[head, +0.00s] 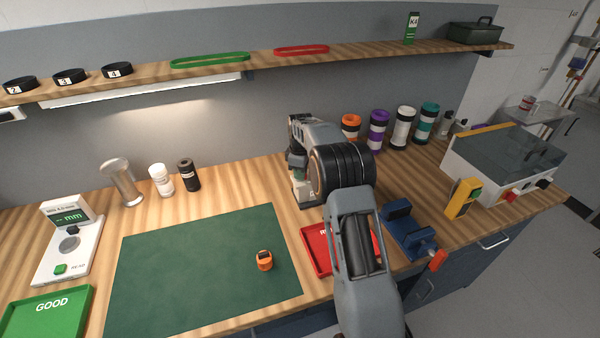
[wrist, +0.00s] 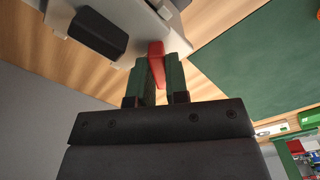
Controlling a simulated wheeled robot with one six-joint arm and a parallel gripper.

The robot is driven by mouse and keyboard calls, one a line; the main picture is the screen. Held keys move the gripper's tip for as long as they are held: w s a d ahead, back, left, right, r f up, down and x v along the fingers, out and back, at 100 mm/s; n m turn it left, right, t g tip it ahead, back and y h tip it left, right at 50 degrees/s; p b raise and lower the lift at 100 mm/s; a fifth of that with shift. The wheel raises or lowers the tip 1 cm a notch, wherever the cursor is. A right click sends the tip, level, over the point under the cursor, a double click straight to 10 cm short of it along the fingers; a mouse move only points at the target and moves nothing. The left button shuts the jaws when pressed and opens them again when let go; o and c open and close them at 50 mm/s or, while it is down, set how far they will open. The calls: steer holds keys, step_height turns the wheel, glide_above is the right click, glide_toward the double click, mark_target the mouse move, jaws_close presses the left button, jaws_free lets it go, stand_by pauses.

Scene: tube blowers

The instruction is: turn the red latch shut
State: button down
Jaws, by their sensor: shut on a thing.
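The red latch (wrist: 156,64) shows in the wrist view between the two dark green fingers of my gripper (wrist: 158,82), which are shut on it. It is at the edge of a pale grey device (wrist: 125,30) with a black block (wrist: 97,33) on its side. In the head view my arm hides the latch and most of this device. Only a pale part of what looks like the device (head: 304,196) shows left of my wrist. I cannot tell the latch's turn angle.
A green mat (head: 190,270) with an orange ring-like part (head: 264,260) lies left of my arm. A red tray (head: 316,250) is partly behind my arm. A blue fixture (head: 408,232) stands to the right. Several coloured rolls, such as a purple one (head: 378,130), stand behind.

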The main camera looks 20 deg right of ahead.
steer(key=n, duration=0.3)
steer(key=shift+w+d, duration=0.1)
steer(key=shift+w, duration=0.1)
steer(key=shift+w+n, duration=0.15)
steer(key=shift+n, duration=1.75)
steer(key=c, duration=1.1)
jaws_free()
step_height(320, 180, up, 14)
steer(key=shift+f, duration=0.1)
